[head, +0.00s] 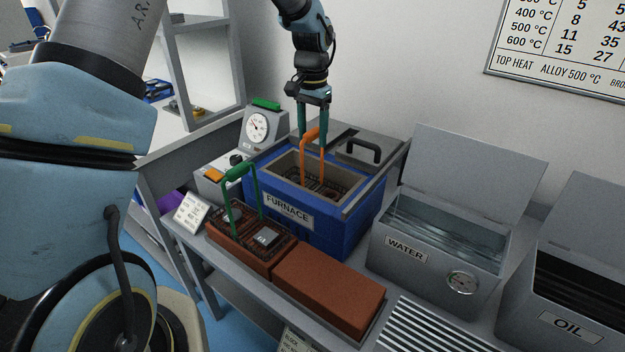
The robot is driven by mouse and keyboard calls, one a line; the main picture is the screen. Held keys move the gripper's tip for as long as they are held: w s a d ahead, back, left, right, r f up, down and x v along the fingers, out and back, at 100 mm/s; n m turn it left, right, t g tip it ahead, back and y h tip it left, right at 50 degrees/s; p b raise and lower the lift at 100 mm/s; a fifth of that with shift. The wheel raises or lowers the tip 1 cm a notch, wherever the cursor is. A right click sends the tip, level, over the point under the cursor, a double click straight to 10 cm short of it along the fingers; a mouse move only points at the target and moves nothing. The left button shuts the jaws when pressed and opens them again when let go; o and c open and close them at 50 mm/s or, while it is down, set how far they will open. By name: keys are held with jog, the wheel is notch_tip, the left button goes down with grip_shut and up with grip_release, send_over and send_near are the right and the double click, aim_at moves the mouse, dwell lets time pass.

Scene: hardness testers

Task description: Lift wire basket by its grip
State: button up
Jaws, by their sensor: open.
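A wire basket (327,193) sits inside the open blue furnace (338,226), with its tall orange grip (311,134) standing up above the rim. My gripper (313,138) points down over the furnace. Its two teal fingers are open and reach down to the height of the orange grip's top bar, which appears between or just in front of them. I cannot tell whether they touch it. A second wire basket (246,238), with a green grip (238,172), stands on red-brown bricks in front of the furnace. It holds small metal pieces.
A furnace lid (345,141) with a black handle lies behind the opening. A dial tester (257,128) stands to the left. The open water tank (437,257) and oil tank (572,326) stand to the right, lids raised. A bare brick (329,288) lies in front.

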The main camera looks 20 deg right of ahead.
grip_shut()
dwell(0.3)
jog(key=shift+r, duration=0.1)
dwell(0.9)
